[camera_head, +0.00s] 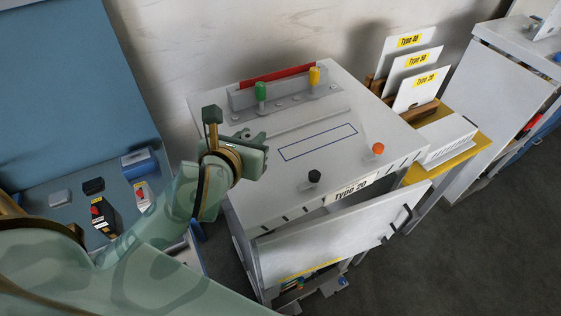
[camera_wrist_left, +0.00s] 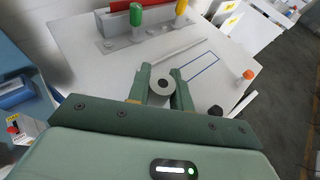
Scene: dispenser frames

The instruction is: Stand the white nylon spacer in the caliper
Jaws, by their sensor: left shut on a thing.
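My left gripper (camera_head: 256,142) is in the head view, above the left part of the pale cabinet top. It is shut on the white nylon spacer (camera_wrist_left: 161,95), a short pale cylinder with a round hole, which shows between the two green fingers in the left wrist view. In the head view the spacer is small and mostly hidden by the fingers. I cannot pick out the caliper with certainty. A grey fixture (camera_head: 288,103) with a red bar, a green handle and a yellow handle stands at the back of the cabinet top. My right gripper is not in view.
The cabinet top (camera_head: 250,195) has a blue-outlined rectangle, a black knob (camera_head: 314,176) and an orange knob (camera_head: 377,149). A door labelled area hangs open in front (camera_head: 330,240). A blue bench with small items is left; white cards (camera_head: 410,65) stand behind right.

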